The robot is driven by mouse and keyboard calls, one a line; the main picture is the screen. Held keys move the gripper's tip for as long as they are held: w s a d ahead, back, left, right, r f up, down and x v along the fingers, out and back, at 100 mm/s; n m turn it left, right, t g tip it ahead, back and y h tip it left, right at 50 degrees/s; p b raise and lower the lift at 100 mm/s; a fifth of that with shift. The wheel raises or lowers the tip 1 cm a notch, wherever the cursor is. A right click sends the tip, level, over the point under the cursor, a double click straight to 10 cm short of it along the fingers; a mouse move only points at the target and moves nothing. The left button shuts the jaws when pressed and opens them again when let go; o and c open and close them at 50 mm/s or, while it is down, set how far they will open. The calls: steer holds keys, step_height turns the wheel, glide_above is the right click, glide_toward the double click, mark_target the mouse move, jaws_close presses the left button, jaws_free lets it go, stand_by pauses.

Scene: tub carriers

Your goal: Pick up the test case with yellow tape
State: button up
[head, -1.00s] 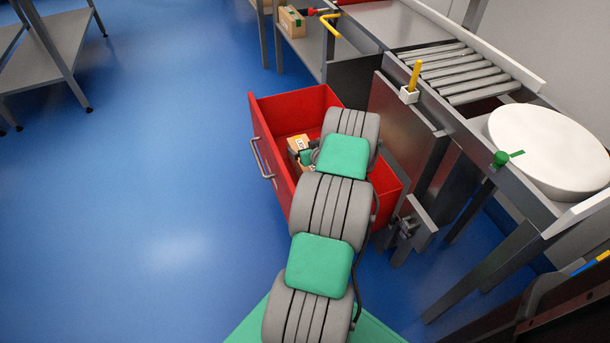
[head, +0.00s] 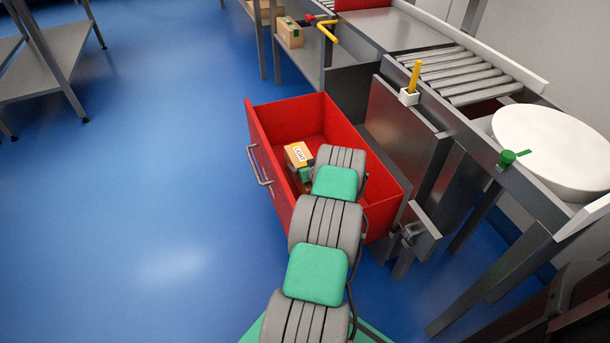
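A small cardboard case (head: 298,154) with a white printed label shows inside the open red drawer (head: 283,121), near its middle. I cannot make out the colour of any tape on it. My arm reaches down into the drawer from the front. Only a little of my gripper (head: 304,175) shows, a green and dark part just at the near side of the case. Its fingertips are hidden, so I cannot tell whether it is open, shut or touching the case.
A box with green tape (head: 290,33) sits on a lower shelf at the back, with another box beyond. A roller conveyor bench (head: 470,76) with a white round disc (head: 552,148) stands on the right. The blue floor (head: 130,200) on the left is clear.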

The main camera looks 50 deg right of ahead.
steer(key=c, duration=1.8)
steer(key=shift+r, duration=0.2)
steer(key=shift+c, duration=0.3)
